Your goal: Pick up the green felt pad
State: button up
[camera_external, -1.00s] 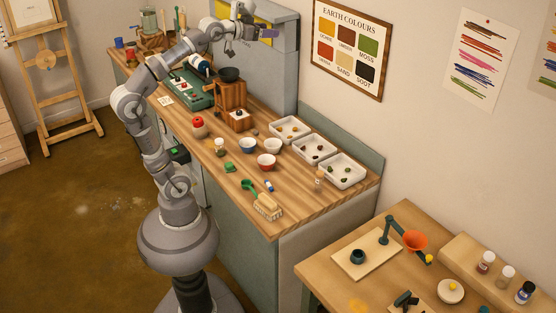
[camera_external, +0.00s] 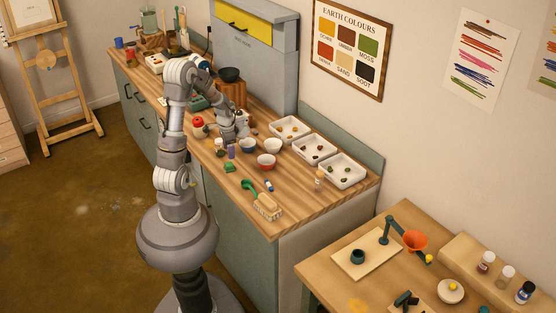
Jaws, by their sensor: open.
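A small green piece (camera_external: 229,167) lies on the wooden counter near its front edge; it appears to be the green felt pad, though it is too small to make out its texture. My gripper (camera_external: 231,150) is low over the counter, just behind and above the green piece, pointing down. A purple part shows at its tip. The gripper is open, and the green piece looks apart from it. The gap between its fingers is too small to see clearly.
A small jar (camera_external: 219,147) and a red-topped pot (camera_external: 198,126) stand left of the gripper. A green-handled scoop (camera_external: 249,185) and a brush (camera_external: 267,206) lie nearer the counter's end. White trays (camera_external: 342,169) line the back.

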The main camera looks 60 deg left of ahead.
aim_at(228, 164)
jog(key=f+b, duration=0.1)
jog(key=f, duration=0.1)
jog(key=f+b, duration=0.1)
jog(key=f, duration=0.2)
jog(key=f+b, duration=0.2)
jog(key=f, duration=0.1)
jog(key=shift+s+a+f, duration=0.25)
jog(key=shift+s+a, duration=0.1)
jog(key=shift+s, duration=0.05)
jog(key=shift+r, duration=0.1)
jog(key=shift+c, duration=0.5)
jog(key=c, duration=1)
